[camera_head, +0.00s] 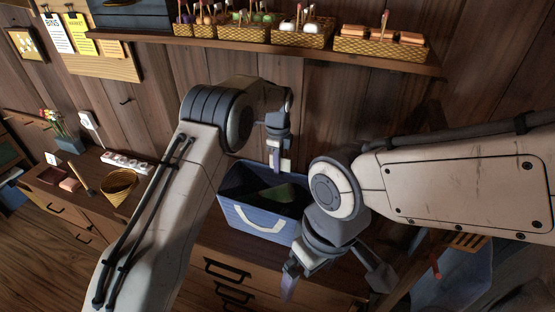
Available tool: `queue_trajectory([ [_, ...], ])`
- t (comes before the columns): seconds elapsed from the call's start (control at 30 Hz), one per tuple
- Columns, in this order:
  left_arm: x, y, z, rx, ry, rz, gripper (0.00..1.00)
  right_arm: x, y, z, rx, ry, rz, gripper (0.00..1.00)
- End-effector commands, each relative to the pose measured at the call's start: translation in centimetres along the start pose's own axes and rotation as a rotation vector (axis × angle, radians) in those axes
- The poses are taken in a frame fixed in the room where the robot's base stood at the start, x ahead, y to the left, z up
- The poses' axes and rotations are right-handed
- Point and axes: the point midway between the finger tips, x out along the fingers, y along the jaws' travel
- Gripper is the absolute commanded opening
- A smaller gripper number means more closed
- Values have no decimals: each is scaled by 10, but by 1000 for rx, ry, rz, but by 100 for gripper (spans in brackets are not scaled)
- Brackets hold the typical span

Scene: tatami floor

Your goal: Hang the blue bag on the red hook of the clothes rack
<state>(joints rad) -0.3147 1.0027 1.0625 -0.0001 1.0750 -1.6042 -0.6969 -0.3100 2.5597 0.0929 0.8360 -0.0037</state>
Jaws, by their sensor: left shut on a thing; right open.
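The blue bag (262,225) is in the middle of the head view, upright and open at the top, with a white handle on its near side. It appears to stand on the wooden cabinet. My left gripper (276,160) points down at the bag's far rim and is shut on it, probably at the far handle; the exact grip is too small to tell. My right gripper (334,279) is open and empty, in front of the bag's right side. A small red piece (435,265) shows at the lower right; I cannot tell whether it is the rack's red hook.
A wall shelf (300,48) with several baskets runs above my arms. A drawer cabinet (235,285) is below the bag. On the left are a round basket (119,187) and a power strip (126,161). A bluish object (470,275) is at the lower right.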

Motion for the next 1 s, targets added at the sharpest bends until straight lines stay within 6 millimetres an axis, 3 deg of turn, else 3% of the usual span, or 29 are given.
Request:
queue_trajectory([
  [0.47,6,-1,0,1,0,0,0,1,0,0,0,0,0,100],
  [0.5,6,0,0,1,0,1,21,1,0,0,0,-1,0,100],
  [0.57,6,0,0,1,0,1,39,0,0,0,0,-1,0,100],
  [1.0,1,-2,0,0,0,-3,39,10,1,1,1,0,0,100],
])
